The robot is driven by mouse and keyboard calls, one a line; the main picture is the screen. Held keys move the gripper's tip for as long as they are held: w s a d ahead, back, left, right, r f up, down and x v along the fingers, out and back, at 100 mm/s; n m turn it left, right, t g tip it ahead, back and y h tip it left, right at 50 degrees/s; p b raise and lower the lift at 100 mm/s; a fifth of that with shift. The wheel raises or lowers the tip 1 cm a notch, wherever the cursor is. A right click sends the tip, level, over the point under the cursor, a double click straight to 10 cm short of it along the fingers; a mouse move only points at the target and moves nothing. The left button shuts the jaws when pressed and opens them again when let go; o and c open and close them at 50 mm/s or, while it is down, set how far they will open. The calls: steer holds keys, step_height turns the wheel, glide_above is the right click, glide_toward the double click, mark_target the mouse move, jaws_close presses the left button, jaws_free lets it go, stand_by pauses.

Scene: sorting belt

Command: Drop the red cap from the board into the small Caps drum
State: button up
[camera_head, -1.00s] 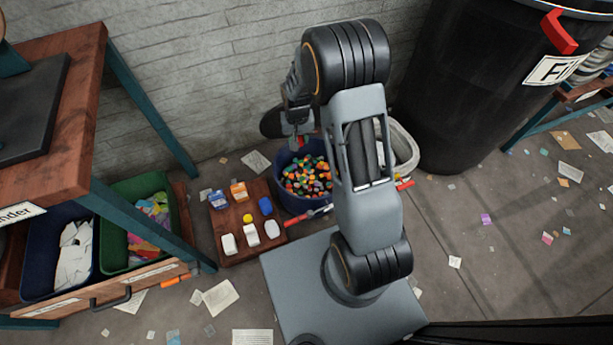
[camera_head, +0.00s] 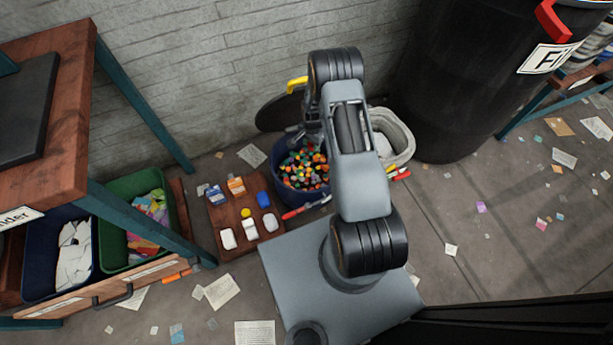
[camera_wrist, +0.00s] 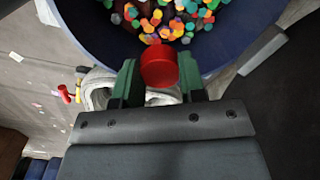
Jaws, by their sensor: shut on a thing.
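The red cap (camera_wrist: 160,68) is held between the green fingertips of my gripper (camera_wrist: 160,82) in the wrist view. Beyond it in that view is the blue drum (camera_wrist: 85,28), filled with multicoloured caps. In the head view the drum (camera_head: 283,190) stands on the floor against the wall side, and my gripper (camera_head: 303,137) is at its upper edge, partly hidden by my arm. The held cap cannot be made out in the head view. The wooden board (camera_head: 228,215) lies left of the drum.
The board carries several small white, blue, orange and yellow items. A white-lined bin (camera_head: 398,135) stands right of the drum, beside a large black barrel (camera_head: 450,90). A screwdriver-like red tool (camera_head: 296,213) lies in front of the drum. A dark disc with a yellow handle (camera_head: 297,84) leans behind.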

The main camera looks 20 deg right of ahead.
steer(key=shift+f+b, duration=0.7)
steer(key=shift+f, duration=0.85)
steer(key=o, duration=1)
steer(key=shift+c, duration=0.2)
steer(key=shift+r, duration=0.15)
step_height(320, 180, up, 14)
steer(key=p, duration=0.4)
steer(key=shift+f, duration=0.2)
